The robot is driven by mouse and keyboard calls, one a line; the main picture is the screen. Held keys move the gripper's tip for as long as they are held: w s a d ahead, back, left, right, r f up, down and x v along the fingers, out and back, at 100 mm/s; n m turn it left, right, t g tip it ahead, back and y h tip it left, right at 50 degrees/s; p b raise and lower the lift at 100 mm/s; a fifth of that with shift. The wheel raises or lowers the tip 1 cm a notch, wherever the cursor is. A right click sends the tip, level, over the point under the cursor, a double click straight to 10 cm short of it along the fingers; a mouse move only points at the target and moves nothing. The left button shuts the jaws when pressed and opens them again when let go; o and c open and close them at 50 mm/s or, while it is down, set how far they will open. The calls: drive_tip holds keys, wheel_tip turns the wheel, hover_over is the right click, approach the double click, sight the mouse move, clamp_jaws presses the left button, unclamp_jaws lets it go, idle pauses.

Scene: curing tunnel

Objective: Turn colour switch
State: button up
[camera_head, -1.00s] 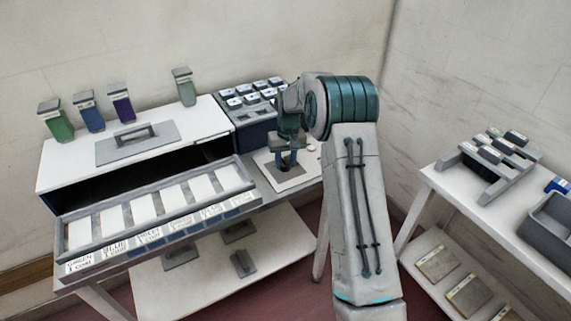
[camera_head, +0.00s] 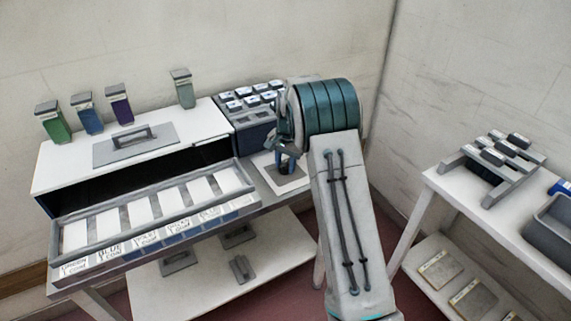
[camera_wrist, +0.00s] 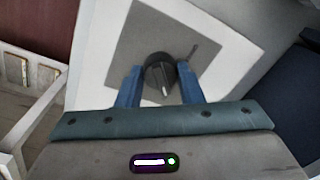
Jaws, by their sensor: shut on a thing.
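The colour switch (camera_wrist: 160,77) is a round black knob with a pale pointer line, set on a grey square plate (camera_wrist: 135,45) with a white surround. In the wrist view my gripper (camera_wrist: 161,88) has its blue fingers on either side of the knob, shut on it. The pointer line faces down and slightly right in that view. In the head view my gripper (camera_head: 287,163) is over the white-edged panel (camera_head: 292,184) at the right end of the bench, and my wrist hides most of the knob.
A blue-grey block with several white-topped keys (camera_head: 251,116) stands just behind the panel. Left is a white box (camera_head: 65,165) with coloured jars on top and a labelled slotted tray (camera_head: 253,185) in front. A side table (camera_head: 450,191) with a rack stands at right.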

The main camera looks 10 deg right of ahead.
sight(288, 167)
drive_tip(key=shift+r+m, duration=0.1)
drive_tip(key=shift+m, duration=0.2)
idle(0.4)
drive_tip(key=o, duration=1)
drive_tip(key=shift+c, duration=0.2)
wheel_tip(288, 167, up, 14)
drive_tip(key=shift+s+d+b, duration=0.3)
drive_tip(key=shift+b, duration=0.1)
